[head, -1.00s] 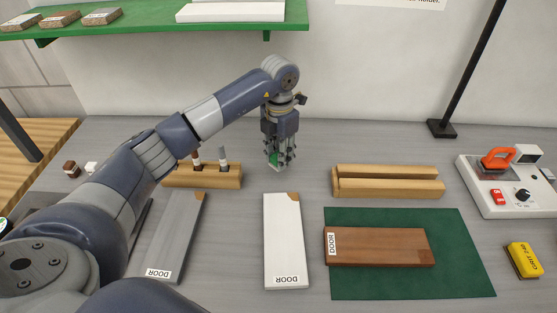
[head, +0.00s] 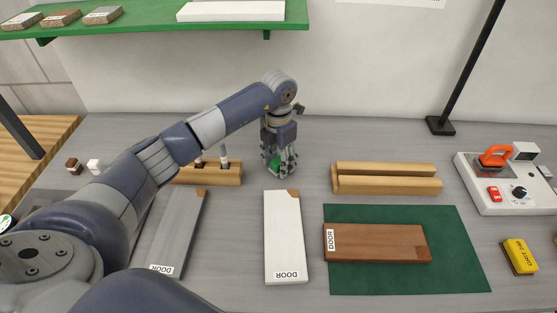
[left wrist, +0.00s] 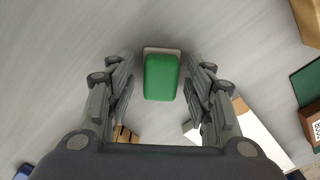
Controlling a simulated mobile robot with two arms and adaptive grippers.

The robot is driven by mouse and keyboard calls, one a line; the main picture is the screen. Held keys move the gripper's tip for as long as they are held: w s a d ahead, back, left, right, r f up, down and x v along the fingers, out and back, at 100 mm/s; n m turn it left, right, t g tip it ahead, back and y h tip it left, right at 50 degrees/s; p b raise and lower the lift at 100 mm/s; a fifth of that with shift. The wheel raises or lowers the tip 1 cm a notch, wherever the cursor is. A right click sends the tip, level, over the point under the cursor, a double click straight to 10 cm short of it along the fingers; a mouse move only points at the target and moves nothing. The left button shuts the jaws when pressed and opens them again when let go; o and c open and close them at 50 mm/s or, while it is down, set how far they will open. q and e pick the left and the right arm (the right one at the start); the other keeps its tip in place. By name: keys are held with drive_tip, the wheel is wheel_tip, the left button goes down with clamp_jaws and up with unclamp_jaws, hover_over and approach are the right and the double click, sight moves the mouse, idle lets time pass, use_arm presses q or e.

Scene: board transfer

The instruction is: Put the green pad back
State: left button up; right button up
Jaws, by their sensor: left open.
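The green pad (left wrist: 162,78), with a pale base edge, lies between the two spread fingers of my left gripper (left wrist: 160,68) in the left wrist view, with a gap on each side. In the head view the left gripper (head: 281,166) points down over the table behind the white board, and a bit of the green pad (head: 274,164) shows among its fingers, the rest hidden. The left gripper is open. My right gripper is not in view.
A white board (head: 283,240), a grey board (head: 180,235) and a brown board (head: 375,243) on a green mat (head: 450,280) lie in front. Wooden holders stand at left (head: 225,176) and right (head: 390,186). A yellow block (head: 520,256) lies at right.

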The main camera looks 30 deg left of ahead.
sight(279, 160)
use_arm(q)
drive_tip(key=shift+r, duration=0.1)
drive_tip(key=shift+r, duration=0.25)
wheel_tip(279, 160, up, 6)
drive_tip(key=shift+r+b, duration=0.15)
drive_tip(key=shift+b, duration=0.75)
drive_tip(key=shift+r, duration=0.45)
